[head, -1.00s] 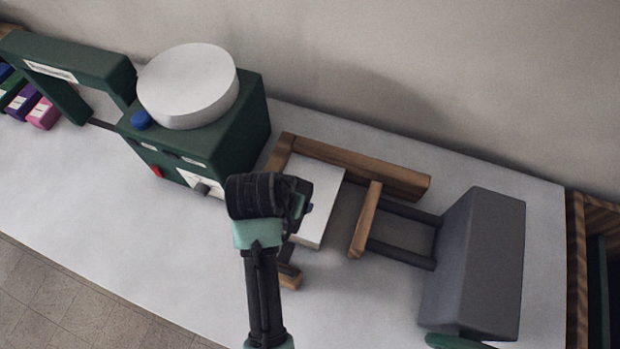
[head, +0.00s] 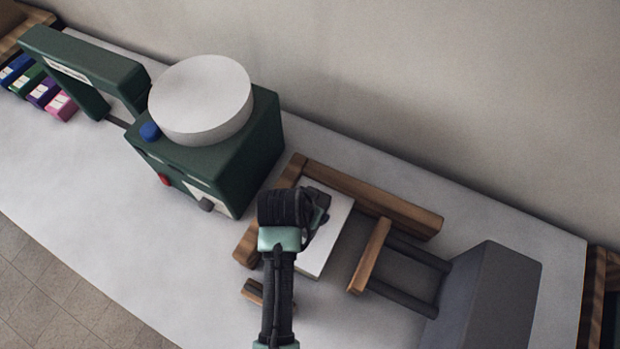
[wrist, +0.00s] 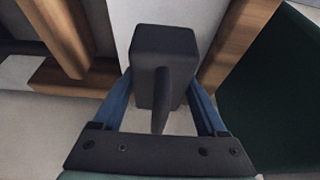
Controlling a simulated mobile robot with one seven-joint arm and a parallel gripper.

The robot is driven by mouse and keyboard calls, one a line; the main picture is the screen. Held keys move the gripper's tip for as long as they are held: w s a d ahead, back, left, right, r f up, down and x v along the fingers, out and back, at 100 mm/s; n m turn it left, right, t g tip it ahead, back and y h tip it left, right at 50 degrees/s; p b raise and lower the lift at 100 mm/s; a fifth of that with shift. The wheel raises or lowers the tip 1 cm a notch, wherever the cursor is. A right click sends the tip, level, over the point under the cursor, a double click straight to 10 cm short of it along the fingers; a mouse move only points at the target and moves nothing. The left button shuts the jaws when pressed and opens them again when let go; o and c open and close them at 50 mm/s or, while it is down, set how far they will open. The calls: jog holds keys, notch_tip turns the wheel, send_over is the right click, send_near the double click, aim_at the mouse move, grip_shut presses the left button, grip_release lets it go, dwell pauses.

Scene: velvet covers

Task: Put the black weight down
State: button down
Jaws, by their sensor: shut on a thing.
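The black weight (wrist: 165,62) is a dark block with a handle-like bar on its near side, seen in the wrist view. My gripper (wrist: 163,105) has its two blue fingers on either side of the weight and is shut on it. A white block (head: 338,230) lies within the wooden frame, and the weight is over it. I cannot tell whether the weight touches it. In the head view my gripper (head: 318,208) is over the white block, and my wrist hides much of the weight.
Wooden rails (head: 375,197) border the white block, with a crossbar (head: 370,257) and dark rods leading to a grey block (head: 490,295) at right. A green machine (head: 215,160) with a round white top (head: 202,95) stands at left. Coloured blocks (head: 40,90) lie far left.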

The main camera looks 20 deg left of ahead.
jog(key=shift+w+a+f, duration=0.1)
jog(key=shift+w+f, duration=0.1)
jog(key=shift+f, duration=1.7)
